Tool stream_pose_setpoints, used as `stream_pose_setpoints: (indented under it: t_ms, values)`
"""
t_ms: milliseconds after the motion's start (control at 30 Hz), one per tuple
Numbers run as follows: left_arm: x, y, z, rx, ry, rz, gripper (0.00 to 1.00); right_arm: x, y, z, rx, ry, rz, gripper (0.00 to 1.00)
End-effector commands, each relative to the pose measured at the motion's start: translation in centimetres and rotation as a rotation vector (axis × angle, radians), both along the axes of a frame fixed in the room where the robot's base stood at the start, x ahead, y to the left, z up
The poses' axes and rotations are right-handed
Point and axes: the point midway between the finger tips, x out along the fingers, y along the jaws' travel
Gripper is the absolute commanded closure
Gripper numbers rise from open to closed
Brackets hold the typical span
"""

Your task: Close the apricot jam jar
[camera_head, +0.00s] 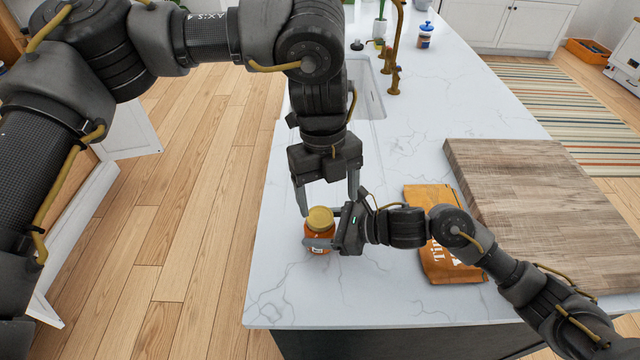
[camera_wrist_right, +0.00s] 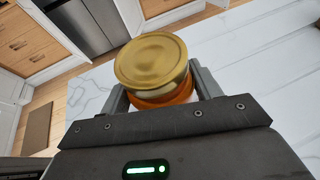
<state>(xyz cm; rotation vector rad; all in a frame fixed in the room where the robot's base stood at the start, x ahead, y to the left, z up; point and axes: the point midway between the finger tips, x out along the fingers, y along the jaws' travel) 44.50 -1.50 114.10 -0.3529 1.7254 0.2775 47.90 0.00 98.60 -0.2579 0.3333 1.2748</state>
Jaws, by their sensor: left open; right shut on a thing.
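The apricot jam jar (camera_head: 318,241) stands on the white marble counter near its left edge. It is orange with a gold lid (camera_head: 320,219) on top. In the right wrist view the lid (camera_wrist_right: 151,60) covers the jar's top, with the orange jar body (camera_wrist_right: 163,98) below it; I cannot tell whether it is screwed tight. My right gripper (camera_head: 322,228) comes from the right and is shut on the jar's body. My left gripper (camera_head: 328,203) points down from above, open, its fingers on either side of and above the lid.
An orange bag (camera_head: 440,262) lies on the counter right of the jar, partly behind my right arm. A wooden board (camera_head: 540,200) lies at the right. A sink (camera_head: 366,88) with a brass faucet (camera_head: 395,50) is farther back. The counter (camera_head: 290,300) in front of the jar is clear.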

Motion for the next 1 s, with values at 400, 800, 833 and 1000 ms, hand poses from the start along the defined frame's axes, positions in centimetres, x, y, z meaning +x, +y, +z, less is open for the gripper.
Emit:
stream_pose_setpoints:
  t_ms: [400,800,833,1000]
  values:
    - [3.4,1.5,-1.4,0.111,-0.146,0.393,0.25,0.1,0.0,0.0,0.000,-0.002,-0.001,1.00]
    - [3.4,1.5,-2.1,0.113,-0.145,0.392,0.25,0.1,0.0,0.0,0.001,-0.002,-0.001,1.00]
    - [3.4,1.5,-2.4,0.113,-0.145,0.392,0.25,0.1,0.0,0.0,0.001,-0.002,-0.001,1.00]
    - [3.3,1.5,-4.8,0.114,-0.144,0.391,0.25,0.1,0.0,0.1,0.001,-0.002,-0.001,1.00]
